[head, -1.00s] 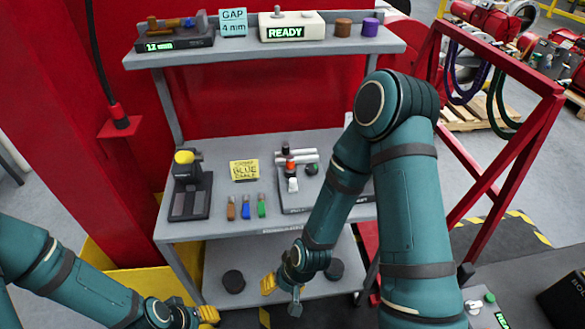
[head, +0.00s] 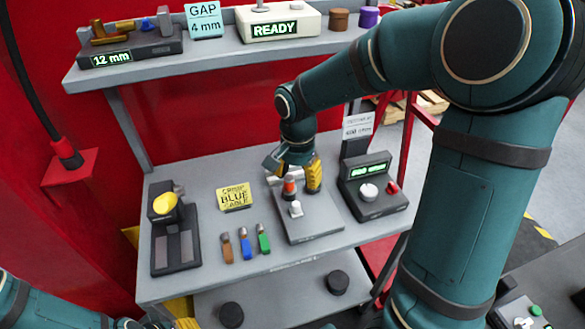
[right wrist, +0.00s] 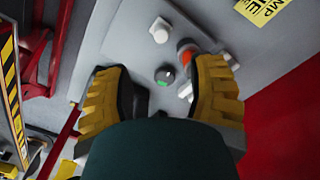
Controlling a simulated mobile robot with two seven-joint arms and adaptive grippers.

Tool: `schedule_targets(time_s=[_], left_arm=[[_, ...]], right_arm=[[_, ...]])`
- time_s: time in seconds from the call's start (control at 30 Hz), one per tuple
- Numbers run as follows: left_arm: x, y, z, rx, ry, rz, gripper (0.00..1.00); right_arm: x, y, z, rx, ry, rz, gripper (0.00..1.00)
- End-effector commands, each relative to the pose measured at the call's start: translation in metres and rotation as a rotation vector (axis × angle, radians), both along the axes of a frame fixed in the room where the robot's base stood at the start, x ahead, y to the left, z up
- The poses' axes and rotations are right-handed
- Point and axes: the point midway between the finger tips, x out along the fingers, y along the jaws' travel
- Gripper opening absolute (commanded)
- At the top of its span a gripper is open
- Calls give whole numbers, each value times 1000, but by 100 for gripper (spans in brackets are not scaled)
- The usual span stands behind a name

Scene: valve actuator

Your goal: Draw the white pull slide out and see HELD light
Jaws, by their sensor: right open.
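A grey plate (head: 322,228) on the workbench carries a white upright piece (head: 296,209), an orange-red knob (head: 289,187) and white rods behind. I cannot tell which white part is the pull slide. My right gripper (head: 292,170) is open above the back of the plate, its fingers spread. In the right wrist view, the gripper (right wrist: 160,95) straddles a green-marked round part (right wrist: 165,76), with the white piece (right wrist: 160,31) and orange-red knob (right wrist: 186,52) beyond. The fingers partly hide the white rods (right wrist: 186,90). No HELD wording is readable.
A box with a green display (head: 369,169), white knob and red lever stands right of the plate. A yellow note (head: 235,196), coloured sticks (head: 246,243) and a yellow-topped device (head: 170,208) are left. The shelf (head: 220,58) above carries a READY box (head: 275,24).

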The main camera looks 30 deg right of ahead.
Motion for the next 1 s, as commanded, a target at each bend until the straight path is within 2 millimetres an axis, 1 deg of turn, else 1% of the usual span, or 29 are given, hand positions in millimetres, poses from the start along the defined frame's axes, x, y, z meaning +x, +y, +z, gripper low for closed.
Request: schedule_targets(time_s=[0.03, 0.4, 0.6, 0.8, 1.0], left_arm=[[-1, 0, -4, 0, 2, -2, 47], [-3, -1, -20, -2, 8, -7, 47], [-2, 0, -27, -1, 3, -6, 47], [-1, 0, -30, -1, 1, -6, 47], [0, 0, -30, -1, 1, -6, 47]], right_arm=[[-1, 0, -11, 0, 4, 0, 56], [0, 0, -78, 0, 4, 2, 56], [0, 0, -107, 0, 2, 2, 56], [0, 0, -120, 1, 1, 3, 56], [0, 0, -122, 1, 0, 3, 56]])
